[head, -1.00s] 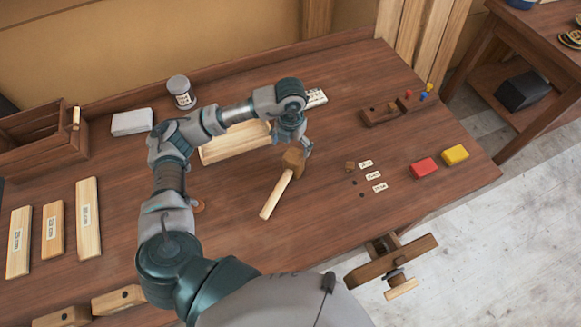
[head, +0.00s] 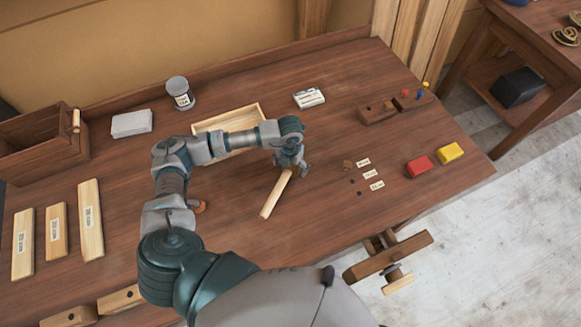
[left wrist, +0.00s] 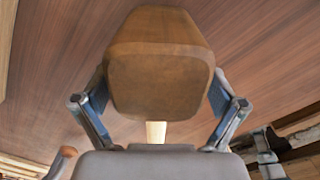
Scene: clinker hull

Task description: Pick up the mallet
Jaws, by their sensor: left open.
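The mallet lies on the workbench (head: 225,260). In the head view its pale wooden handle (head: 277,193) shows, running down and left, while its head is hidden behind my left gripper (head: 292,168). In the left wrist view the brown mallet head (left wrist: 160,65) fills the upper middle, with a short piece of pale handle below it. My left gripper (left wrist: 160,108) is open, one finger on each side of the mallet head. I cannot tell whether the fingers touch it. My right gripper is not in view.
A shallow wooden tray (head: 258,105) lies behind my arm, with a grey tin (head: 180,93) and a pale block (head: 132,123) to its left. Red (head: 419,167) and yellow (head: 451,152) blocks lie to the right. A vise (head: 388,262) sticks out at the front edge.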

